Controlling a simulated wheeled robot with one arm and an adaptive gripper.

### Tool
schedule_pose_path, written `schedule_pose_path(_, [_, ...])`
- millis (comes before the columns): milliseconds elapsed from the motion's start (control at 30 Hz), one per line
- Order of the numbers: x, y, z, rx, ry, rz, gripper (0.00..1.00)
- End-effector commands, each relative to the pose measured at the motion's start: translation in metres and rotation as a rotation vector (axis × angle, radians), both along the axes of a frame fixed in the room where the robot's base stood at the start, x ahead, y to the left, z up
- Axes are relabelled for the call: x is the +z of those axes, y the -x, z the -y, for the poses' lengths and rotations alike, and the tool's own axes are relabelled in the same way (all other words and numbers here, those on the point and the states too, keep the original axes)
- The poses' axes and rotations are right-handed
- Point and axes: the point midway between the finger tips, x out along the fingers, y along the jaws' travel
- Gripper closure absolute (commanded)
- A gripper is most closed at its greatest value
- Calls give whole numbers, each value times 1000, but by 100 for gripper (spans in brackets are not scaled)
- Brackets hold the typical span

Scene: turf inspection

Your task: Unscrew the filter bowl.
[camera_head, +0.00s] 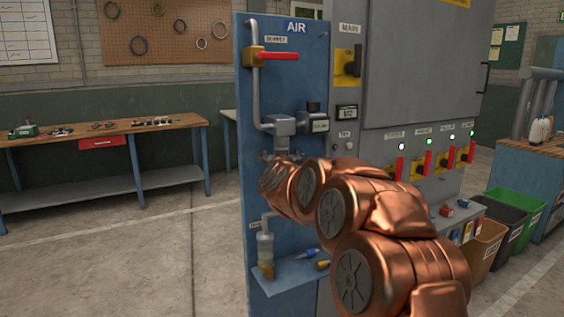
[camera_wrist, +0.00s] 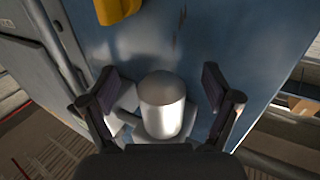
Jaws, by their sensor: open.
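In the wrist view a pale, smooth cylinder (camera_wrist: 162,105), which looks like the filter bowl, stands between the two fingers of my gripper (camera_wrist: 160,86). The fingers are open, one on each side, with a visible gap to the cylinder on both sides. A pale fitting shows behind it, close to the blue panel. In the head view the grey filter-regulator body (camera_head: 283,124) with a small gauge sits on the blue AIR panel (camera_head: 285,80). My copper arm reaches to just below this body. The arm's end covers that area, so the bowl cannot be made out there.
A red-handled supply valve (camera_head: 278,56) sits above on the grey pipe. A clear bowl-shaped part (camera_head: 265,247) and a small blue shelf (camera_head: 290,275) with loose items are below. The grey cabinet (camera_head: 415,70) with red switches stands right. Bins are at far right. Floor at left is clear.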

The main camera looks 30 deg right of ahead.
Motion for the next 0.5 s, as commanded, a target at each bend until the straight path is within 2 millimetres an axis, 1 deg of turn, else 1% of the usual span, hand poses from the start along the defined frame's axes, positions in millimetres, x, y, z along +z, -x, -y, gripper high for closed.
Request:
schedule_pose_path(33, [-2,1,1,6,2,3,12])
schedule_pose_path(500, [-1,1,1,48,4,2,12])
